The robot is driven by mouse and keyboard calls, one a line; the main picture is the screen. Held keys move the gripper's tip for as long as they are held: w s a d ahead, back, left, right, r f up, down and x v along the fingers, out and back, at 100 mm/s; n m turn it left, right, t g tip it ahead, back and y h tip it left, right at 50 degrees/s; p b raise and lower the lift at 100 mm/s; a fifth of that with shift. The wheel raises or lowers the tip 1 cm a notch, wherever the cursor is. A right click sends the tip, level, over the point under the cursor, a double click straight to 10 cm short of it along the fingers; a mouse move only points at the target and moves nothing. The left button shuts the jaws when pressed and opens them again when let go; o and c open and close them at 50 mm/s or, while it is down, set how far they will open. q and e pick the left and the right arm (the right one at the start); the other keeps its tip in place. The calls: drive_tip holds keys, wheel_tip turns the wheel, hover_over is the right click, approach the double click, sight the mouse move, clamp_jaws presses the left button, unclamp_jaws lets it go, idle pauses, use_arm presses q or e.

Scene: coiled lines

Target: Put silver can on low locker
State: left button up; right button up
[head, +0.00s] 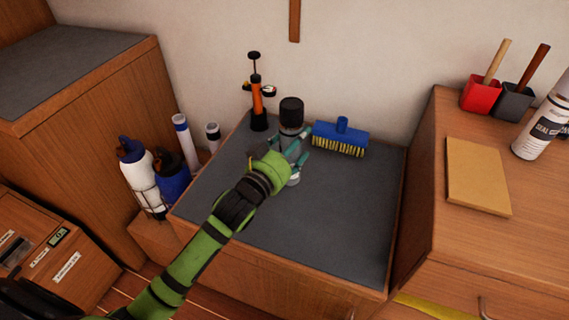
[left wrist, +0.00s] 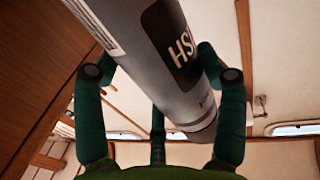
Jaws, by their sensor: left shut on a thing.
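The silver can (left wrist: 168,62) fills the middle of the left wrist view, with a dark label and part of some lettering showing. In the head view its black cap (head: 291,111) stands above my left gripper (head: 284,150), and a bit of its silver body shows below the fingers. My left gripper is shut around the can, which looks about upright. The low locker (head: 330,220) has a dark grey top with a wooden edge. The can is over the back part of that top; I cannot tell whether its base touches it. My right gripper is not in view.
A blue brush (head: 340,138) lies right of the can, and an orange pump (head: 257,103) stands at the back left. Bottles (head: 144,180) stand left of the locker. A higher wooden cabinet (head: 510,240) is on the right. The locker top's front right is clear.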

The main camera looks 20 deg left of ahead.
use_arm(q)
drive_tip(key=shift+s+a+f, duration=0.3)
drive_tip(key=shift+a+f, duration=0.1)
drive_tip(key=shift+a, duration=0.15)
drive_tip(key=shift+s+a+f, duration=0.3)
drive_tip(key=shift+a+f, duration=0.05)
drive_tip(key=shift+a, duration=0.2)
wheel_tip(320, 180, down, 4)
drive_tip(key=shift+r+b, duration=0.25)
drive_tip(key=shift+b, duration=0.25)
drive_tip(key=shift+f, duration=0.25)
drive_tip(key=o, duration=1.4)
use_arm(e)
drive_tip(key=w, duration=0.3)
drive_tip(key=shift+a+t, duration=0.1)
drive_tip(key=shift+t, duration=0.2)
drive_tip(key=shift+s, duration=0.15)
